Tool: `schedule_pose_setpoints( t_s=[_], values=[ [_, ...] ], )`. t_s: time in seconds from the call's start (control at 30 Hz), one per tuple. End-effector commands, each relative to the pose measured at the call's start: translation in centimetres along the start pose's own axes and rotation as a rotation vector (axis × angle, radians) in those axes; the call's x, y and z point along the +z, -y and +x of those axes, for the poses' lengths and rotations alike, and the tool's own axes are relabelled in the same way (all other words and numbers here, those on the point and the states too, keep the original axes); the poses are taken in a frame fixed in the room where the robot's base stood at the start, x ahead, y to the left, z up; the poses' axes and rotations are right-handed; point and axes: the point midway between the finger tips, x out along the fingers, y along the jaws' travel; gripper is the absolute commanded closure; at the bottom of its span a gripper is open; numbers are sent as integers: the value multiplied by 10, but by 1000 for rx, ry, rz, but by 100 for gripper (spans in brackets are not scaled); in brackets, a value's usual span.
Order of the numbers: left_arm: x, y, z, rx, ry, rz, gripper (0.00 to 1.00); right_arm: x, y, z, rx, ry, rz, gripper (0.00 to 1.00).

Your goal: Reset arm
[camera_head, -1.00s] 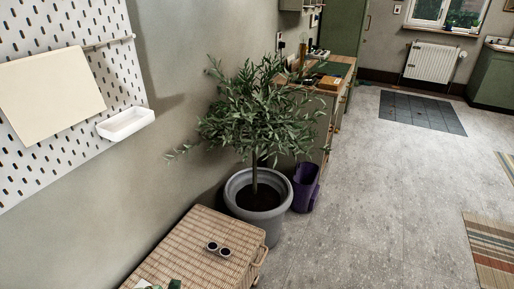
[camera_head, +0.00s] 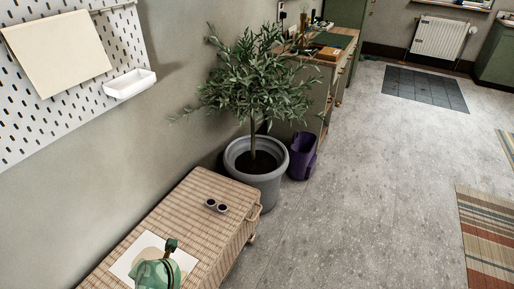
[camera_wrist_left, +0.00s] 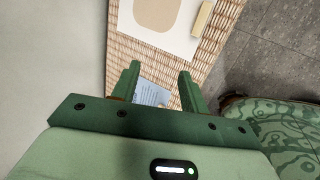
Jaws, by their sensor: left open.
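My left gripper (camera_wrist_left: 158,88) shows in the left wrist view, with two green fingers spread apart. A small pale blue printed sheet (camera_wrist_left: 152,94) shows between and beyond the fingers; I cannot tell the distance, and nothing is clamped. Below lies a woven wicker top (camera_wrist_left: 123,48). A white sheet with a beige shape (camera_wrist_left: 160,43) lies ahead of the fingers, with a light wooden strip (camera_wrist_left: 202,18) at its right. In the head view a green shape (camera_head: 154,273) covers part of this sheet (camera_head: 122,266); I cannot tell what it is. My right gripper is not in view.
The wicker chest (camera_head: 190,194) stands along the wall with two small dark-topped cups (camera_head: 216,206) on it. A potted tree (camera_head: 258,180) and a purple bin (camera_head: 302,156) stand behind. A pegboard (camera_head: 50,125) hangs left. Open grey floor (camera_head: 370,200) lies right. A green patterned surface (camera_wrist_left: 285,130) is beside the left gripper.

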Motion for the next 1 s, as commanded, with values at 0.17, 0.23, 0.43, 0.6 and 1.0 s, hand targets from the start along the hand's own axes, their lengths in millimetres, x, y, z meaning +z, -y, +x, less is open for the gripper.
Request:
schedule_pose_setpoints(
  t_s=[0.17, 0.23, 0.43, 0.6, 1.0],
  values=[
    [6, -48, 15, 372, 46, 168, 56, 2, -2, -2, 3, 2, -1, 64],
    [14, -61, 15, 539, 86, 306, 56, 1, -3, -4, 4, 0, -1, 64],
    [41, 8, 22, 885, 347, 1170, 56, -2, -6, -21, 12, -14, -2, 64],
    [-28, 142, 61, 718, 561, 1932, 56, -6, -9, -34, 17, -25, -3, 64],
    [-326, 261, 71, -36, 776, 2951, 56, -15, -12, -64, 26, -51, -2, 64]
  ],
)
